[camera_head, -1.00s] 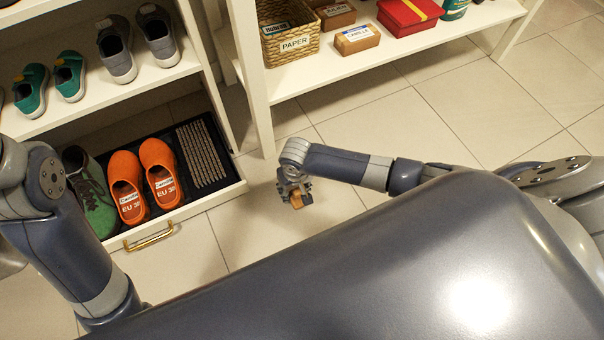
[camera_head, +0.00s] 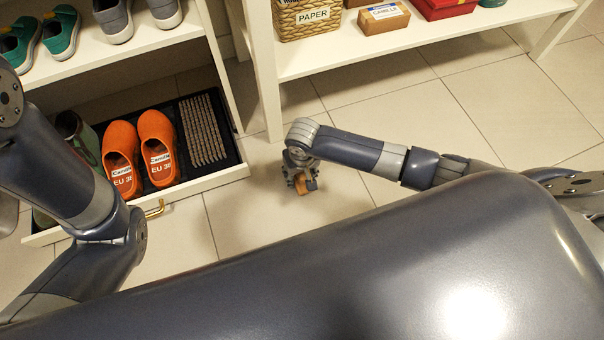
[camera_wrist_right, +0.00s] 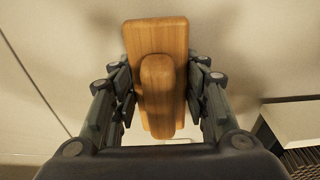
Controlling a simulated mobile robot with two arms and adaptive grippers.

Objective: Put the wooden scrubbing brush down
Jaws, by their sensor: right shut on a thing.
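The wooden scrubbing brush (camera_wrist_right: 157,37) is a light brown block with a rounded raised grip, seen large in the right wrist view. My right gripper (camera_wrist_right: 161,97) is shut on it, with a finger on each side of the raised grip. In the head view the right gripper (camera_head: 303,183) is small and points down over the tiled floor, and a bit of the brush (camera_head: 306,187) shows at it. Whether the brush touches the floor cannot be told. My left arm comes in at the left, and its gripper is out of view.
An open drawer (camera_head: 197,185) at the left holds orange clogs (camera_head: 121,160), a green shoe and a ribbed mat (camera_head: 203,130). A white shelf (camera_head: 420,42) with a PAPER basket (camera_head: 306,18) and boxes stands behind. Tiled floor (camera_head: 430,115) right of the drawer is clear.

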